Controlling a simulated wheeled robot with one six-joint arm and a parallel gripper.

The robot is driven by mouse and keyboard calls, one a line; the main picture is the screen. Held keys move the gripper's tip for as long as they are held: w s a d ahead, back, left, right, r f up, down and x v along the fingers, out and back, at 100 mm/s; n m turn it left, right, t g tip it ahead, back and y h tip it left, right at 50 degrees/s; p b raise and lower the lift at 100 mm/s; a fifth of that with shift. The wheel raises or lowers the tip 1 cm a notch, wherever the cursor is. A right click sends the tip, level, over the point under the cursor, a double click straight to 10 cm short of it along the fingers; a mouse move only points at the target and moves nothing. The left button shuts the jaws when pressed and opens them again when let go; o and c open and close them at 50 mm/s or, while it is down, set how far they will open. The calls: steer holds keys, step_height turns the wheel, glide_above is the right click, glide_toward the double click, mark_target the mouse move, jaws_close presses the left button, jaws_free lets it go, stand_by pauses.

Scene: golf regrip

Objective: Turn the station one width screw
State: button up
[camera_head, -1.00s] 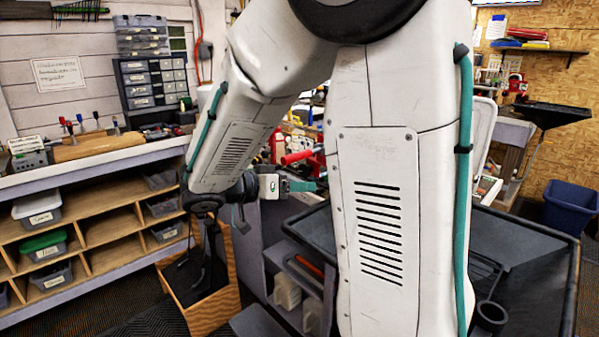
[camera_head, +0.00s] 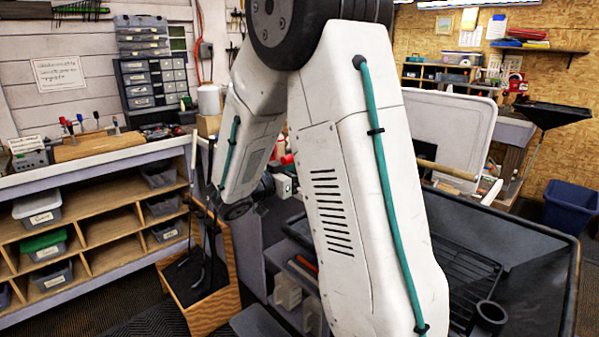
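I cannot make out the station one width screw. A small part of some red hardware (camera_head: 279,148) shows on the bench between my two arm links, with the rest hidden behind my arm. My wrist hangs low left of the large white link. A pale block at the end of my wrist, seemingly the body of my gripper (camera_head: 283,186), shows at that link's edge. The fingertips are hidden behind the link, so I cannot see whether they are open or what they touch.
A dark tray-topped cart (camera_head: 540,262) with a black ring holder (camera_head: 489,315) is at right. A wooden box (camera_head: 212,312) holding clubs stands on the floor below my wrist. A bench with cubbies (camera_head: 100,235) is at left. A blue bin (camera_head: 571,206) stands far right.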

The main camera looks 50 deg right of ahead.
steer(key=shift+d, duration=0.1)
steer(key=c, duration=1)
steer(key=shift+o, duration=0.2)
steer(key=shift+n, duration=0.3)
steer(key=shift+w+f+n, duration=0.1)
steer(key=shift+f+n, duration=0.05)
steer(key=shift+n, duration=4.3)
steer(key=shift+f+n, duration=0.1)
steer(key=shift+n, duration=4.3)
steer(key=shift+w+f+n, duration=0.1)
steer(key=shift+f+n, duration=0.05)
steer(key=shift+n, duration=4.3)
